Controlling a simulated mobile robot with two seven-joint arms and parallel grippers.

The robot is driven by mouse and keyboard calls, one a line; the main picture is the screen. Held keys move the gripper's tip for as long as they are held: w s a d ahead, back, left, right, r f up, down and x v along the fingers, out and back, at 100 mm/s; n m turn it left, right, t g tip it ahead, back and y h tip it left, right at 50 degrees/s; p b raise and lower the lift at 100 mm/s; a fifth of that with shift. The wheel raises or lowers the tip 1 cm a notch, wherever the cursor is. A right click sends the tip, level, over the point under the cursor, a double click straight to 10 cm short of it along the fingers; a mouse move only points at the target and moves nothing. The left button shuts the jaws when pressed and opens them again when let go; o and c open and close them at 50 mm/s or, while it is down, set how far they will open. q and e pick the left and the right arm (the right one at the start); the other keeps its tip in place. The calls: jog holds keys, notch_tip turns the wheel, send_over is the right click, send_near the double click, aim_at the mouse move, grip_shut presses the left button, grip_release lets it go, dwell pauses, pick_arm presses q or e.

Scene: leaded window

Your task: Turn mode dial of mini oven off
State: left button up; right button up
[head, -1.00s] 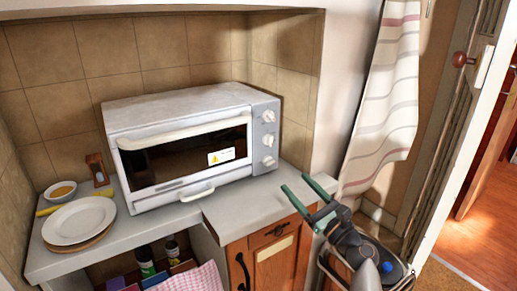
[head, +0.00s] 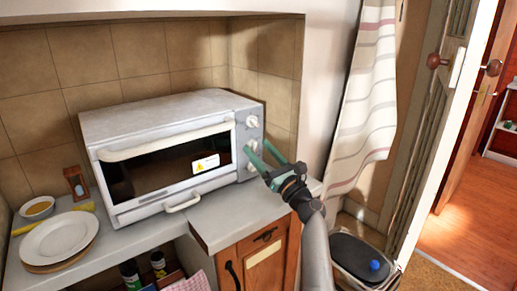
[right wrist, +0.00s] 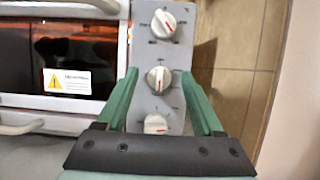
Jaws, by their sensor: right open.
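The mini oven (head: 150,112) is white and stands on the counter in the alcove, its door shut. Its side panel carries three dials in a column: the top dial (right wrist: 163,23), the middle dial (right wrist: 158,80) and the bottom dial (right wrist: 156,124), each with a red pointer line. I cannot read which is the mode dial. My right gripper (head: 256,151) is open in front of the panel. In the right wrist view its green fingers (right wrist: 158,85) lie to either side of the middle and bottom dials, with nothing held. My left gripper is not in view.
A plate stack (head: 60,238), a small bowl (head: 37,208) and an hourglass (head: 76,183) stand left of the oven on the counter (head: 232,217). A striped curtain (head: 365,110) hangs at right above a lidded bin (head: 350,255).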

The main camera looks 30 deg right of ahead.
jog(key=shift+w+r, duration=0.2)
jog(key=shift+w, duration=0.25)
grip_shut()
dwell(0.3)
